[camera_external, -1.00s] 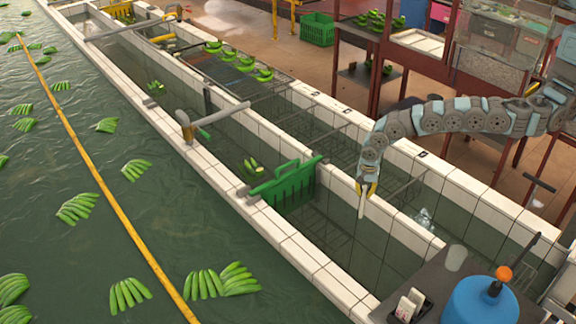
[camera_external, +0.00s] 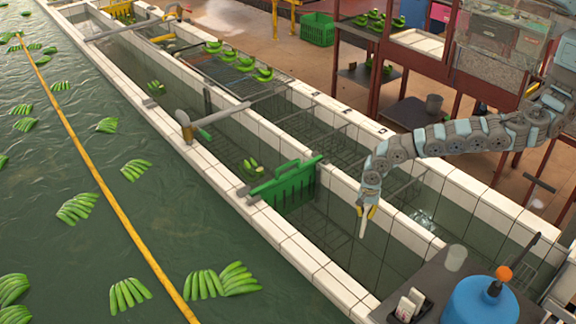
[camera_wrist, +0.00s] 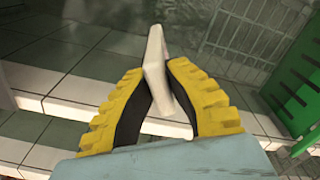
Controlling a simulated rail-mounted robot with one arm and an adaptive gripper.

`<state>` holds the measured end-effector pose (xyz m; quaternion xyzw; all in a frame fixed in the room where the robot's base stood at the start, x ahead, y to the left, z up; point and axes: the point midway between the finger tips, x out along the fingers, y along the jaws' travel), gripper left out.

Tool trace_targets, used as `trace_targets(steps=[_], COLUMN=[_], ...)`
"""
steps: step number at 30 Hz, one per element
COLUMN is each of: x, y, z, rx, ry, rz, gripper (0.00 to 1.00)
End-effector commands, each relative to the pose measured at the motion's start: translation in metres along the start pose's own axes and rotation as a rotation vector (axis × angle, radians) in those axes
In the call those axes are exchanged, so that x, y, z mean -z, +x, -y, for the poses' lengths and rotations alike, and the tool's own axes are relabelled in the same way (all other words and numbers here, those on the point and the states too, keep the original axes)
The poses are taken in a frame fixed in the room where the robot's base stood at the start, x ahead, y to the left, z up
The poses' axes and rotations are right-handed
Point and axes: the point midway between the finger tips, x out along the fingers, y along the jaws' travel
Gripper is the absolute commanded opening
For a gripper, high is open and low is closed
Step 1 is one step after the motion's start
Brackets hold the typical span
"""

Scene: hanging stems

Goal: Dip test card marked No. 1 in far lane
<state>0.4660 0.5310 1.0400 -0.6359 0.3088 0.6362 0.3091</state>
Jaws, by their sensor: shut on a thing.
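My gripper (camera_external: 368,210) has yellow ribbed fingers, which also show in the wrist view (camera_wrist: 160,105). It is shut on a thin white test card (camera_wrist: 156,62). In the external view the card (camera_external: 363,222) hangs down from the fingertips, beside the tiled middle wall (camera_external: 400,232) in the picture. No number is legible on it. The trough has a left lane (camera_external: 335,240) and a right lane (camera_external: 455,214), both with dark water. I cannot tell whether the card touches the water. More white cards (camera_external: 410,304) stand in a black holder at the lower right.
A green slotted divider (camera_external: 287,186) crosses the left lane; it also shows in the wrist view (camera_wrist: 296,85). Grey bars span the right lane. A blue drum (camera_external: 482,300) and a cup (camera_external: 456,258) stand on the counter at lower right.

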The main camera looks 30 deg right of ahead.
Motion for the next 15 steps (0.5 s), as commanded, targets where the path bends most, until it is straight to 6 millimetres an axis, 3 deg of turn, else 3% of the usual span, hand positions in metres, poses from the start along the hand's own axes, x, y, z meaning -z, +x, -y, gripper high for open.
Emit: trace_targets(steps=[1,15], x=[0.000,0.000], y=[0.010,0.056], z=[0.000,0.001], rx=[0.000,0.003], ry=[0.000,-0.001], rz=[-0.001,-0.001], gripper=[0.00,0.00])
